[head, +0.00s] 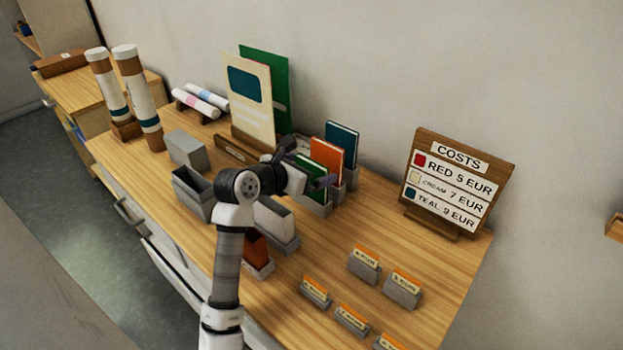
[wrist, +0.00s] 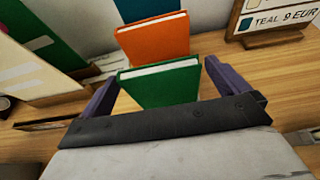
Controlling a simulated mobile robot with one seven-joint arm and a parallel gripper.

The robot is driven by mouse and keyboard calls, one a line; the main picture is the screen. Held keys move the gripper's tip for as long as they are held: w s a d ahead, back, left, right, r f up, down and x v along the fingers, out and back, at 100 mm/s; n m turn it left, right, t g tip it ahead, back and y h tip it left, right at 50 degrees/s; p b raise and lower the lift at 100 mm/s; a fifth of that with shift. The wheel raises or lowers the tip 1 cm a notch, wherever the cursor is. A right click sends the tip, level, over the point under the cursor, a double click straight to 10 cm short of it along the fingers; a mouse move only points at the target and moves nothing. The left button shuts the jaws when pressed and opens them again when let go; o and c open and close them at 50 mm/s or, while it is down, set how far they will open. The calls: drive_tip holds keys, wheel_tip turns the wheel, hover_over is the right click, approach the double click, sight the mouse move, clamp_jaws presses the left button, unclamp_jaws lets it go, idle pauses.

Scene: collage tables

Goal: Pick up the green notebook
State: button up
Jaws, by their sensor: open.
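The green notebook (wrist: 160,86) stands upright between the two purple fingers of my gripper (wrist: 160,88) in the wrist view. In the head view the green notebook (head: 312,180) stands in a grey holder (head: 318,207), partly hidden by my gripper (head: 300,168). My gripper is open, with one finger on each side of the notebook. I cannot tell whether either finger touches it. An orange notebook (head: 327,158) stands just behind the green one, and a teal notebook (head: 342,140) stands behind that.
A costs sign (head: 457,181) stands to the right. Tall green (head: 272,80) and cream boards (head: 250,105) stand behind to the left. Empty grey holders (head: 193,190) stand left of my arm. Small orange-topped card holders (head: 364,264) stand at the front right of the wooden table (head: 440,262).

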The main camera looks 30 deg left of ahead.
drive_tip(key=c, duration=1.2)
drive_tip(key=shift+r, duration=0.15)
